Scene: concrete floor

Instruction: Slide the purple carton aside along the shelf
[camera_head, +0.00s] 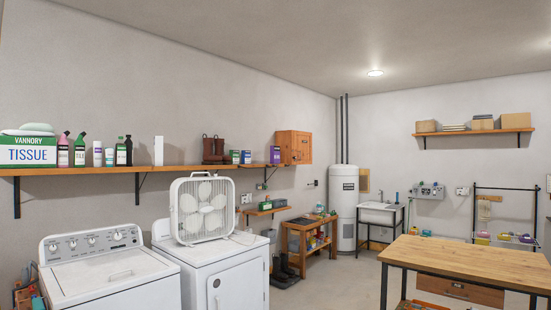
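A small purple carton (275,154) stands upright near the right end of the long wooden wall shelf (95,171). To its left on the shelf are a blue-white carton (245,156) and a green-and-white carton (235,156). The brown wooden cabinet (294,147) is on the wall just to its right; I cannot tell whether they touch. Neither of my grippers is in view.
A tissue box (28,151), several bottles, a white carton (158,150) and brown boots (213,149) also stand on the shelf. Below are a washer (105,275), a dryer (225,275) and a box fan (203,208). A wooden table (470,262) stands at right.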

